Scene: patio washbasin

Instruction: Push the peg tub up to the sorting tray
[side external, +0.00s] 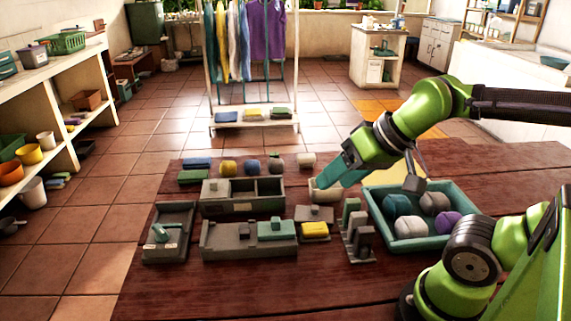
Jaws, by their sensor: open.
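A small cream tub (319,195), which looks like the peg tub, stands on the dark red wooden table. Its contents cannot be made out. A grey box with compartments (225,208), which may be the sorting tray, lies to its left with a gap between them. A teal tray (447,242) holding several round bundles lies to the tub's right. My gripper (326,184) reaches down from the upper right, its teal fingers at the tub and partly covering it. Whether they touch it, and the gap between them, cannot be made out.
Small blocks and rolls line up behind the grey box. A second grey box (222,240), a grey holder (168,245), a block with a yellow piece (315,229) and grey upright pieces (355,232) stand in front. The table's front strip is bare.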

